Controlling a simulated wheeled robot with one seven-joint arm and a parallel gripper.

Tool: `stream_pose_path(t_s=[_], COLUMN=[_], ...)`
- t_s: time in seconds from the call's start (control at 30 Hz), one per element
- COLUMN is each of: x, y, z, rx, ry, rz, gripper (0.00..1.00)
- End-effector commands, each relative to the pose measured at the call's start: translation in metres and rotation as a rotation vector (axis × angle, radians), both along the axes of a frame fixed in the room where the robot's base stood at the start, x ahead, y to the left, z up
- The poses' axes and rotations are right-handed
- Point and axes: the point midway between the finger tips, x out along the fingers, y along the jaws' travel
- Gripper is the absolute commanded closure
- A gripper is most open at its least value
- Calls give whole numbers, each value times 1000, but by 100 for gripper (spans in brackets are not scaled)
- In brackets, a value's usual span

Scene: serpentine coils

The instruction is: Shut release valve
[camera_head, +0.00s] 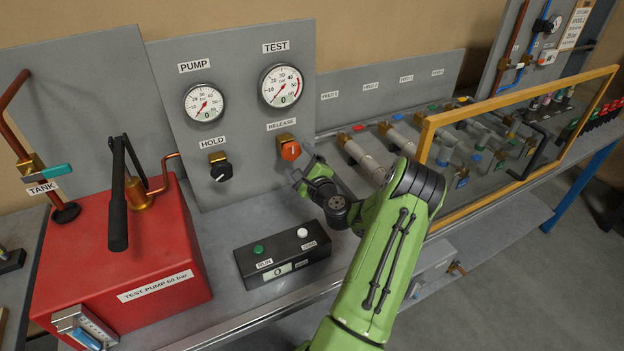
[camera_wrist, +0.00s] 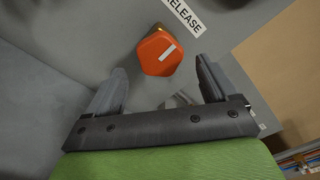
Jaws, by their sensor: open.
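The release valve is an orange-red knob (camera_head: 290,150) on a brass body, on the grey panel under the RELEASE label (camera_head: 282,124). In the wrist view the knob (camera_wrist: 160,54) has a hexagonal face with a white line on it, slanted in the picture. My gripper (camera_head: 300,170) is just below and to the right of the knob in the head view. Its two fingers (camera_wrist: 162,76) are open and apart, with the knob ahead of and between their tips in the wrist view. Nothing is held.
A black HOLD knob (camera_head: 220,170) sits left of the release knob. PUMP (camera_head: 204,103) and TEST (camera_head: 281,86) gauges are above, needles near zero. A black RUN/ZERO box (camera_head: 283,254) lies on the bench below. A red test pump (camera_head: 130,262) stands left; a yellow-framed clear screen (camera_head: 520,130) stands right.

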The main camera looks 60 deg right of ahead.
Motion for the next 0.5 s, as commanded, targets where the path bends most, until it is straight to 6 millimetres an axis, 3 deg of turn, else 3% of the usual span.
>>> stream_pose_path(t_s=[0.1,0.3,0.5], x=[-32,-76,-96], y=[17,44,56], z=[-5,-4,-2], rx=[6,5,1], ry=[0,-2,-1], rz=[-6,-6,-3], gripper=[14,14,14])
